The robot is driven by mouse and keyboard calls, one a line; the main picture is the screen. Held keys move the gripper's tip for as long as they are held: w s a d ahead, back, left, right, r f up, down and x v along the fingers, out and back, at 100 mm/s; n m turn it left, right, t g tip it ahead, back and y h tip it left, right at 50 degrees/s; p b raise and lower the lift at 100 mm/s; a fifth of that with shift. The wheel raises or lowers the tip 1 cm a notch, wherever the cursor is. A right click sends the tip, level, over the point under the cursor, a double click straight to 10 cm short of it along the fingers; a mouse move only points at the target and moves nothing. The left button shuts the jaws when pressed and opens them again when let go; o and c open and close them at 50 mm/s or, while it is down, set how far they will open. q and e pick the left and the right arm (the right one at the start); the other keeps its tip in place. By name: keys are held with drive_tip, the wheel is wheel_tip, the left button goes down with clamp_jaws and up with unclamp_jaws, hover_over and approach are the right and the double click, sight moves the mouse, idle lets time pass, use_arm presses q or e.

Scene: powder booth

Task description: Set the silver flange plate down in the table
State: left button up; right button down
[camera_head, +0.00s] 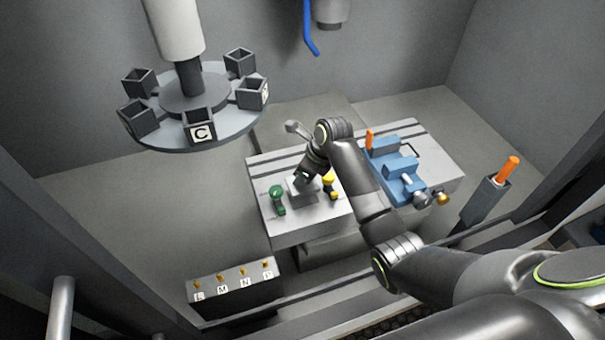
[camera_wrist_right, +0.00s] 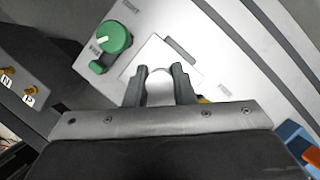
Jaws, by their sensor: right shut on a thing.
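The silver flange plate (camera_head: 302,193) is a pale square plate at the left half of the grey slotted table (camera_head: 290,226), between a green clamp (camera_head: 277,196) and a yellow clamp (camera_head: 329,184). In the right wrist view its square plate shows beyond the fingers, with a round silver part (camera_wrist_right: 160,88) between them. My right gripper (camera_head: 304,180) is shut on the flange plate from above. The plate is at or very near the tabletop; I cannot tell whether it touches. The gripper partly hides it. My left gripper is not in view.
A blue fixture (camera_head: 398,168) with an orange handle stands on the table's right half. A round carousel (camera_head: 195,120) with dark cups hangs at the upper left. A lettered peg block (camera_head: 235,288) stands at the front left. An orange-handled post (camera_head: 487,198) is at the right.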

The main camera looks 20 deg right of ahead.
sight(303, 185)
drive_tip(key=shift+f, duration=0.1)
drive_tip(key=shift+f+b, duration=0.35)
drive_tip(key=shift+f, duration=0.9)
drive_tip(key=shift+f, duration=0.2)
drive_tip(key=shift+f, duration=0.55)
drive_tip(key=c, duration=1.1)
unclamp_jaws()
drive_tip(key=shift+c, duration=0.2)
